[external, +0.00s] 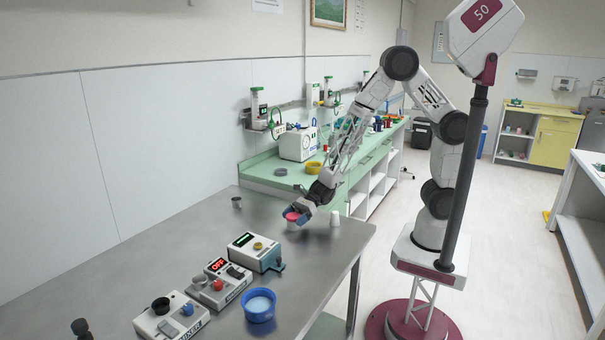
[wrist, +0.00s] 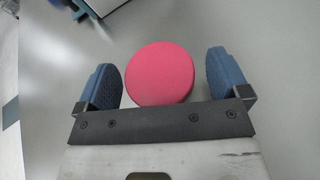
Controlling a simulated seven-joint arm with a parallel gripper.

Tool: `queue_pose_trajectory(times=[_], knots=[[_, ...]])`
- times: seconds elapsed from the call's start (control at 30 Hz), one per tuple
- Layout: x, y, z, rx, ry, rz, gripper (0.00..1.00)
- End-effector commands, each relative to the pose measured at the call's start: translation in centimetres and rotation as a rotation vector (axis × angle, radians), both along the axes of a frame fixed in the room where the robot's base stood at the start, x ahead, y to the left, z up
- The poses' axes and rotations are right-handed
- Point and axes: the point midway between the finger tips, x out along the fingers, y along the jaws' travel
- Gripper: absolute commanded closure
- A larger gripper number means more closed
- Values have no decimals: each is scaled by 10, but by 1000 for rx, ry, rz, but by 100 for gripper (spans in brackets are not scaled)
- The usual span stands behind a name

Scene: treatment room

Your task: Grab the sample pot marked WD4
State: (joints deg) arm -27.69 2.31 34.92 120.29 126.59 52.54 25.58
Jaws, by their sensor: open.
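A small white pot with a pink-red lid (external: 292,216) stands upright on the grey metal table. In the wrist view its round lid (wrist: 160,73) fills much of the space between my two blue fingers. My gripper (external: 300,212) is open over the pot, one finger on each side. In the wrist view a gap shows between the lid and each finger of my gripper (wrist: 163,78). No WD4 marking can be read in either view. A plain white cup-like pot (external: 335,218) stands just to the right.
A small dark grey cup (external: 236,202) stands further left. Nearer the camera are a box with a green display (external: 256,252), a box reading OFF (external: 217,284), a box with knobs (external: 171,318) and a blue bowl (external: 259,305). The metal table (external: 180,245) is clear at the left.

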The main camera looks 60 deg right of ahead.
Motion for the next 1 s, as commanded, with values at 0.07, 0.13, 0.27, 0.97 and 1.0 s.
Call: queue_pose_trajectory(times=[0.07, 0.13, 0.27, 0.97, 1.0], knots=[[1, 5, -2, 0, 0, 0, 6], [2, 7, -3, 0, 0, 0, 6], [3, 8, -3, 0, 0, -1, 6], [3, 7, -3, 0, 0, 0, 43], [3, 7, -3, 0, 0, 0, 49]])
